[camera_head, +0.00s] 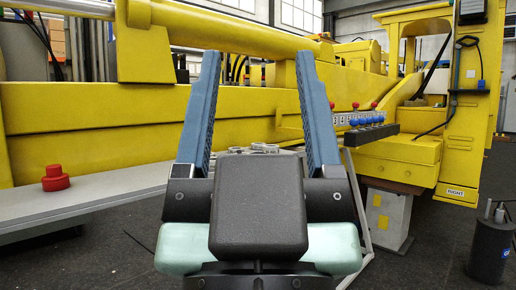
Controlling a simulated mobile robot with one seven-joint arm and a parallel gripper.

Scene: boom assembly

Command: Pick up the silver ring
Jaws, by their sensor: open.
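My gripper (256,110) is in the middle of the view, with its two blue fingers spread wide apart and nothing between them. Silver ring-like parts (263,147) show low between the fingers, lying on the grey shelf beyond. My gripper's dark body hides their lower part. I cannot tell whether they are one silver ring or more, nor how far the fingertips are from them.
A grey shelf (110,192) runs along the yellow boom (80,120), with a red knob-shaped part (55,178) at its left. A dark rack (370,134) with several blue and red knobs is right of the gripper. A black cylinder (490,250) stands at the far right.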

